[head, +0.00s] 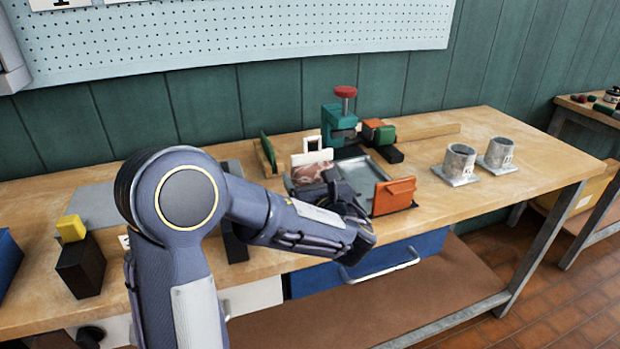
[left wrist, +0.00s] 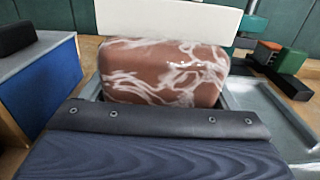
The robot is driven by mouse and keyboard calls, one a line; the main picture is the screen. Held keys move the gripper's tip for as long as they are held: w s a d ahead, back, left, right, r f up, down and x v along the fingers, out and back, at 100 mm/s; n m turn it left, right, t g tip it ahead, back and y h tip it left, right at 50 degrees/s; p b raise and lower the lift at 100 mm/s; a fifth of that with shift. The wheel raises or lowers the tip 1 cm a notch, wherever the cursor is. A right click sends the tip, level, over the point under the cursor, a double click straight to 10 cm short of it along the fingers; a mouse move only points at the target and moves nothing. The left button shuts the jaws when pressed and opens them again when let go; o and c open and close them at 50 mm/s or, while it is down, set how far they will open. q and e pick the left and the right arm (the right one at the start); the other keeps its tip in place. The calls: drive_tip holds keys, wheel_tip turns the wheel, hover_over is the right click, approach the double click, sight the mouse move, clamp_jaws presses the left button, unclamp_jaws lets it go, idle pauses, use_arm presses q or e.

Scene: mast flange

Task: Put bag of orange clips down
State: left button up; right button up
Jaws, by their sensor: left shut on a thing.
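The bag of orange clips (head: 308,173) is a clear, shiny bag with reddish-brown contents and a white header card. In the left wrist view the bag (left wrist: 165,75) fills the middle, roughly upright, its lower edge hidden behind a dark gripper part. My left gripper (head: 333,188) is shut on the bag over the left part of a shallow grey tray (head: 375,176). The tray also shows at the right in the left wrist view (left wrist: 262,98). I cannot tell whether the bag touches the tray floor. My right gripper is out of view.
An orange pouch (head: 394,194) stands at the tray's right front. A green clamp with a red knob (head: 339,122) and an orange-green block (head: 379,132) stand behind. Two grey cups (head: 459,162) are at right. A black block with yellow top (head: 78,258) is at left.

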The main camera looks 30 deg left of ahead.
use_arm(q)
drive_tip(key=shift+f, duration=0.1)
drive_tip(key=o, duration=0.9)
drive_tip(key=shift+o, duration=0.2)
drive_tip(key=shift+d+r, duration=0.1)
drive_tip(key=shift+r, duration=0.1)
drive_tip(key=v, duration=1.2)
drive_tip(key=shift+f, duration=0.1)
